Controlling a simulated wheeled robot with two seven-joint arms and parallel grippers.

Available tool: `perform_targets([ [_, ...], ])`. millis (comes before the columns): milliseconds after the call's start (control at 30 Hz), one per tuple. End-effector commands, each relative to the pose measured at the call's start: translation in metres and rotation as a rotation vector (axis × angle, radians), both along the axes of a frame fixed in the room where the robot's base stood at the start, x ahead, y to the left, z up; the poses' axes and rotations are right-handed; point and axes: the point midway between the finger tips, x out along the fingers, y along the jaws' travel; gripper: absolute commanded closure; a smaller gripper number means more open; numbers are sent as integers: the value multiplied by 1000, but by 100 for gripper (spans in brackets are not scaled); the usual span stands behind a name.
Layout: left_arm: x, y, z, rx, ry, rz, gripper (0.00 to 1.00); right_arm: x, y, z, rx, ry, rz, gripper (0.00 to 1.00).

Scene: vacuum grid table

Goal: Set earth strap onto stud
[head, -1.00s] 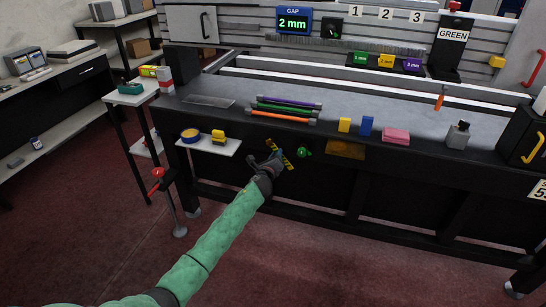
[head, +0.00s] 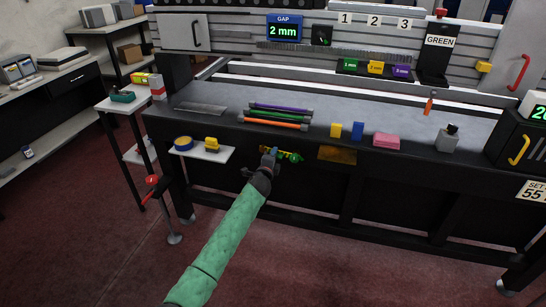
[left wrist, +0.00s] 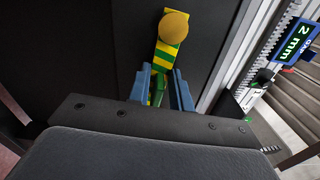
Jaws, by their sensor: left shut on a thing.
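The earth strap (head: 287,154) is a short yellow and green striped strip. My left gripper (head: 270,155) is shut on its near end, in front of the table's front face. In the left wrist view the strap (left wrist: 166,62) runs up from between the two blue fingers (left wrist: 161,92). A round brass-coloured disc (left wrist: 174,26) overlaps its far end; I cannot tell whether this is the stud's head or part of the strap. In the head view a green knob (head: 297,157) shows at the strap's right end; whether they touch is unclear. My right gripper is out of view.
A small white shelf (head: 185,152) to the left holds a blue and yellow roll and a yellow block. Coloured rods (head: 272,124) lie near the edge of the tabletop (head: 345,108) above. A brass-coloured plate (head: 337,154) is to the right.

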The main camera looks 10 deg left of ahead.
Motion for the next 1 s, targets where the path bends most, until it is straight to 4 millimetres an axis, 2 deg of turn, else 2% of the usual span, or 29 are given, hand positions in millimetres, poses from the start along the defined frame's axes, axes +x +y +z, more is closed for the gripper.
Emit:
perform_targets([
  [200,0,0,3,-52,2,1,100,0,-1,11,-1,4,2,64],
  [667,0,1,3,-65,2,1,100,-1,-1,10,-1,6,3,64],
  [700,0,1,3,-65,2,1,75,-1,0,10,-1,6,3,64],
  [733,0,1,3,-65,2,1,69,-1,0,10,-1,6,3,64],
  [1000,0,0,3,-64,2,1,69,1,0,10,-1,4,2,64],
])
